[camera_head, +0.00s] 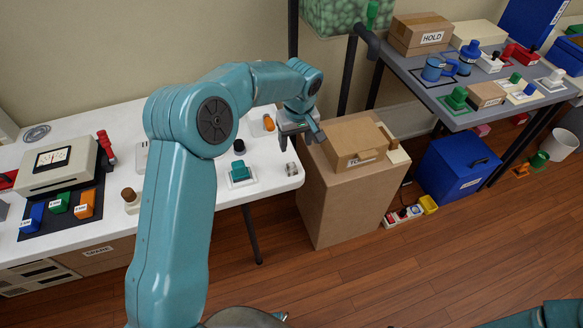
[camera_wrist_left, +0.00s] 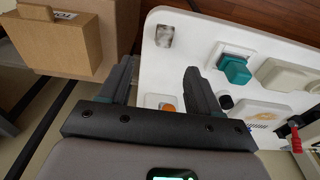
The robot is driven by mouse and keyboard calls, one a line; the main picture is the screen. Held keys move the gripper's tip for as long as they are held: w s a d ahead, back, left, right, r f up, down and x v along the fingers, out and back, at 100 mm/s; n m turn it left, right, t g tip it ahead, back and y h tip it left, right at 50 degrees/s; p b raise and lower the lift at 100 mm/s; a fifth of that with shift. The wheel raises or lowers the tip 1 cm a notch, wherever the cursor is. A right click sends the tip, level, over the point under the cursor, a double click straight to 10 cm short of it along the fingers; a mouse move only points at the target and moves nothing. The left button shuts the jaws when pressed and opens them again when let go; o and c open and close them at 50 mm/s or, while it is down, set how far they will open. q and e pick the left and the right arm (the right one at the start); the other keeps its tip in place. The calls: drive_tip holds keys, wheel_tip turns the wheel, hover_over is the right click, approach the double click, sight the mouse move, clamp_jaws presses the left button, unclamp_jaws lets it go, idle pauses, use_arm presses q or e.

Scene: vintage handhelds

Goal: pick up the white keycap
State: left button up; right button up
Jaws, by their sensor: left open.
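I cannot pick out the white keycap with certainty. A small pale greyish block (camera_head: 291,169) sits near the right end of the white table (camera_head: 262,187); it also shows near the table corner in the left wrist view (camera_wrist_left: 165,36). My left gripper (camera_head: 303,139) is open and empty, above the table's right end. In the left wrist view its fingers (camera_wrist_left: 157,70) point toward the table corner, with the pale block beyond the tips. A teal keycap (camera_head: 240,171) on a white base stands left of the block. My right gripper is out of view.
A black knob (camera_head: 239,146) and an orange piece (camera_head: 268,123) are close by on the table. A cardboard box (camera_head: 355,141) stands on a larger carton (camera_head: 340,205) to the right. A grey table (camera_head: 455,115) at the right carries several coloured items, including a white knob (camera_head: 555,76).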

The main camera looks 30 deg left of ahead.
use_arm(q)
hover_over(292, 165)
drive_tip(key=d, duration=0.1)
wheel_tip(292, 165, down, 6)
drive_tip(key=shift+r, duration=0.25)
drive_tip(key=f, duration=0.1)
drive_tip(key=f+p, duration=0.1)
drive_tip(key=f, duration=0.1)
drive_tip(key=a+f, duration=0.1)
drive_tip(key=f, duration=0.1)
drive_tip(key=shift+s+f, duration=0.1)
drive_tip(key=shift+f, duration=0.05)
drive_tip(key=shift+c, duration=0.3)
drive_tip(key=c, duration=1)
drive_tip(key=shift+c, duration=0.2)
wheel_tip(292, 165, up, 20)
